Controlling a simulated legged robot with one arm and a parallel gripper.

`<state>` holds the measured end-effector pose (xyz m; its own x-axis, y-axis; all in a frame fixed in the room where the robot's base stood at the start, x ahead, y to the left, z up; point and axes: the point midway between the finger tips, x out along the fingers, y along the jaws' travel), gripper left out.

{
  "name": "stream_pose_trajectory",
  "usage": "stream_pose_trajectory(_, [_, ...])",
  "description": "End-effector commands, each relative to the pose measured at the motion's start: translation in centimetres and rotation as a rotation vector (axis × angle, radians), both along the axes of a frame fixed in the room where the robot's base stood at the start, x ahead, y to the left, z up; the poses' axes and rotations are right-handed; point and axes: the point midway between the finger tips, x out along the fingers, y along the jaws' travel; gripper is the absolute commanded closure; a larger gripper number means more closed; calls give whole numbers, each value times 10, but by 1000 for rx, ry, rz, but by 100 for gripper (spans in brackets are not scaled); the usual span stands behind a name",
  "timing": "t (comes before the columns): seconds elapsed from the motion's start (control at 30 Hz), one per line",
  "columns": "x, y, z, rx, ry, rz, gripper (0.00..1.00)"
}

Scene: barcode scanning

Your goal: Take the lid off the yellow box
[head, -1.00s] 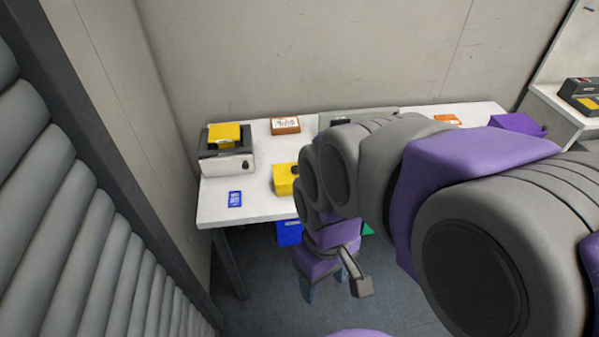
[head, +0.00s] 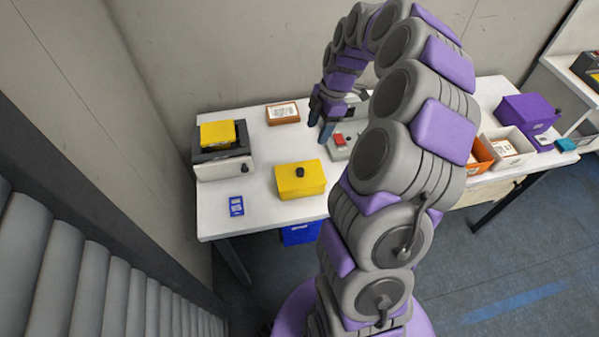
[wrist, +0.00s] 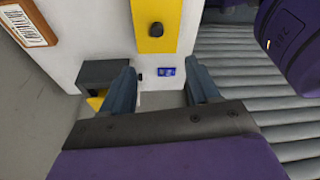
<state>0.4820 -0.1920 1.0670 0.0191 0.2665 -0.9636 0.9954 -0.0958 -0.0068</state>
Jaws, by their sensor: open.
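The yellow box (head: 302,180) stands on the white table, left of my arm in the head view. Its flat yellow lid (head: 285,172) is on, with a dark round knob (head: 300,172) on top. In the wrist view the lid (wrist: 157,38) and its knob (wrist: 156,29) show at the top, beyond the fingertips. My gripper (head: 322,120) is open and empty above the back of the table, behind and to the right of the yellow box. In the wrist view its two blue-grey fingers (wrist: 163,85) stand apart, with nothing between them.
A grey device with a yellow top (head: 217,133) stands at the table's left, and a blue card (head: 236,206) lies in front. A brown labelled box (head: 283,113) is at the back. A purple box (head: 525,112) and a white bin (head: 507,150) are right. Table around the yellow box is clear.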

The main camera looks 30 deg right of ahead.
Motion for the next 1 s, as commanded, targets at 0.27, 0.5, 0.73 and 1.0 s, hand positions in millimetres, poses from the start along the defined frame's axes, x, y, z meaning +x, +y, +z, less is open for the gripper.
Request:
stream_pose_trajectory(0.27, [1,3,-39,1,-1,14,39])
stream_pose_trajectory(0.5, [2,18,-85,1,2,15,39])
stream_pose_trajectory(0.73, [4,26,-115,1,-4,13,39])
stream_pose_trajectory(1.0, [6,30,-127,0,-6,13,39])
